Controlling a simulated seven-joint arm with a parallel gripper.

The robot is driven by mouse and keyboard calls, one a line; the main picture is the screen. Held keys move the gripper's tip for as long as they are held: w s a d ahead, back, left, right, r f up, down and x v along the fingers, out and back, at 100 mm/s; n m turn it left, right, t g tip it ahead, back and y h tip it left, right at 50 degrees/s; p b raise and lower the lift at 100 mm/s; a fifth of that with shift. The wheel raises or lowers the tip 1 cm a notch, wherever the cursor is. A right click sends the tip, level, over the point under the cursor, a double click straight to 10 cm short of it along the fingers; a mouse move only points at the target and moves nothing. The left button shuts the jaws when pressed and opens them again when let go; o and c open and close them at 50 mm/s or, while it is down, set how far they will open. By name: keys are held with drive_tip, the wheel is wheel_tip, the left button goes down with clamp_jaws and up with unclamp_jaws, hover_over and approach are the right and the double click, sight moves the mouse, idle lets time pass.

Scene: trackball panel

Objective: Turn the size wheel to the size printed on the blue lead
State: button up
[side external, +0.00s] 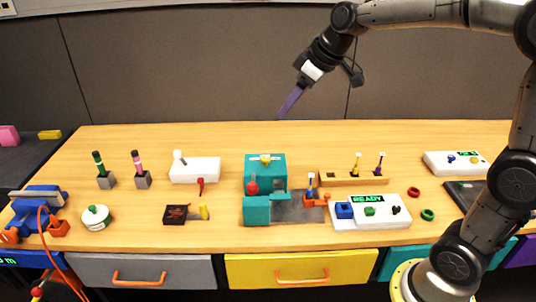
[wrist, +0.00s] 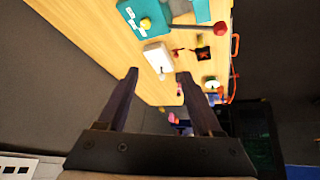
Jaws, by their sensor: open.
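A blue-topped piece (side external: 310,182), which looks like the blue lead, stands upright at the orange holder beside the teal machine; any print on it is too small to read. The teal machine (side external: 264,172) has a yellow knob (side external: 265,159) on a pale marked plate on top. This may be the size wheel; its setting is unreadable. The knob also shows in the wrist view (wrist: 145,23). My gripper (side external: 281,114) is high above the back of the table, apart from everything. In the wrist view its fingers (wrist: 157,75) are spread and empty.
A red-balled lever (side external: 252,188) is on the teal machine's front. A white READY panel (side external: 370,211) and a wooden rack (side external: 345,178) with yellow and purple pieces stand right. A white box (side external: 195,170) is left. The table's back strip is clear.

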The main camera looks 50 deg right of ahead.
drive_tip(key=w+d+f+g, duration=0.1)
drive_tip(key=w+d+f, duration=0.2)
drive_tip(key=w+f, duration=0.2)
drive_tip(key=m+g, duration=0.1)
approach(266, 158)
drive_tip(key=x, duration=0.8)
drive_tip(key=shift+a, duration=0.1)
clamp_jaws()
